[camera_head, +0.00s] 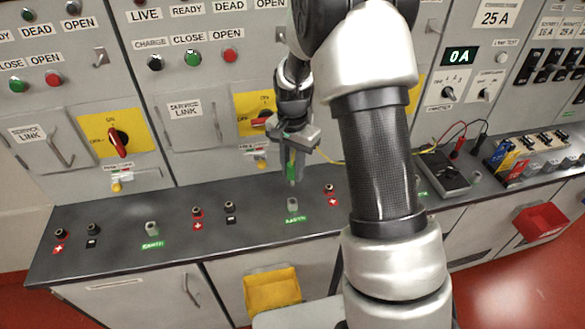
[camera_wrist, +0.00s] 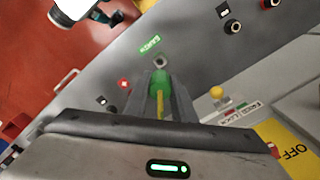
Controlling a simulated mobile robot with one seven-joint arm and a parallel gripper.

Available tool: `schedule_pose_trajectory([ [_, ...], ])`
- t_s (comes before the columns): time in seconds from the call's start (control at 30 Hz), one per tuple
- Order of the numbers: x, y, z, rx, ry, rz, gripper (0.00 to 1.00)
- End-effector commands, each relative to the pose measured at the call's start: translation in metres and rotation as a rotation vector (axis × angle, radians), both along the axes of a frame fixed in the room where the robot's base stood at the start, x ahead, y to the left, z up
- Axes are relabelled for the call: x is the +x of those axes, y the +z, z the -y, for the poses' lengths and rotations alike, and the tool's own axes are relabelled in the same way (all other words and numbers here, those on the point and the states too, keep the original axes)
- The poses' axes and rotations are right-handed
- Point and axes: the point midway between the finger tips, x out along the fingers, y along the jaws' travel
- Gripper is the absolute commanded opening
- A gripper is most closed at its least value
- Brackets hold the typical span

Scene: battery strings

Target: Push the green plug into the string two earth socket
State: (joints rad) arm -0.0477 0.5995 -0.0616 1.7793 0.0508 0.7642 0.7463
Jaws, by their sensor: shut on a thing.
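My gripper (camera_head: 292,172) is shut on the green plug (camera_head: 291,168), which points down with its yellow cable trailing right. In the wrist view the green plug (camera_wrist: 160,83) sits between the fingers, with the yellow cable (camera_wrist: 160,106) coming toward the camera. The string two earth socket (camera_head: 292,204) is a grey post on the dark bench, with a green EARTH label in front. The plug hangs above it, apart from it in the head view. In the wrist view the socket (camera_wrist: 158,62) shows just beyond the plug. The plug's tip is partly hidden by the fingers.
A black socket (camera_head: 230,207) and red socket (camera_head: 197,213) stand left of the earth socket; another red socket (camera_head: 330,188) stands right. Another earth socket (camera_head: 152,228) is farther left. The panel with a yellow switch plate (camera_head: 255,113) rises behind. A meter (camera_head: 443,173) lies right.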

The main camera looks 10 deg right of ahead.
Motion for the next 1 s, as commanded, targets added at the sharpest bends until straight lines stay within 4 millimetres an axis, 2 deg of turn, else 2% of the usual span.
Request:
schedule_pose_trajectory([
  [0.6, 0.000, -0.052, 0.000, 0.000, 0.001, -0.001, 0.00],
  [1.0, 0.000, -0.057, 0.000, 0.000, 0.001, 0.000, 0.00],
])
